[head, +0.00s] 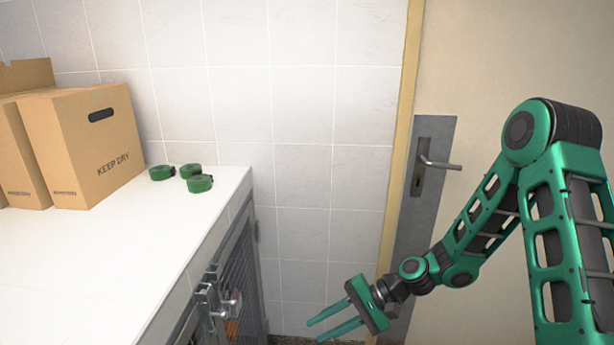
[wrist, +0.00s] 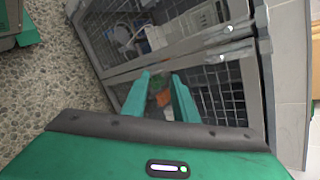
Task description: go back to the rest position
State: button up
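My green arm reaches in from the right in the head view, bent at the elbow. My gripper (head: 327,328) hangs low in front of the tiled wall, right of the white counter, with its two green fingers apart. In the wrist view the fingers (wrist: 160,95) are also spread, with nothing held between them. Beyond the fingertips is the wire-mesh kennel door, some distance away.
The white counter (head: 110,260) holds cardboard boxes (head: 95,150) and several green rolls (head: 200,183). Kennel doors with metal latches (head: 215,295) are below it; the wrist view shows their mesh (wrist: 215,95). A door with a handle (head: 437,163) stands behind my arm.

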jog(key=s+d+r+n+h, duration=0.1)
jog(key=s+d+r+h, duration=0.15)
jog(key=d, duration=0.55)
jog(key=s+d+r+t+h, duration=0.1)
jog(key=s+d+r+h, duration=0.2)
jog(key=d, duration=0.6)
jog(key=s+d+r+n+h, duration=0.1)
jog(key=d+r+h, duration=0.25)
jog(key=d, duration=0.45)
jog(key=s+d+r+m+h, duration=0.1)
jog(key=s+d+r, duration=0.4)
jog(key=s, duration=0.3)
jog(key=s+d+r+m+h, duration=0.1)
jog(key=s+d+r, duration=0.4)
jog(key=s, duration=0.4)
jog(key=shift+d+m, duration=0.4)
jog(key=shift+d, duration=0.5)
jog(key=shift+w, duration=0.1)
jog(key=shift+w+f, duration=0.2)
jog(key=shift+w, duration=0.4)
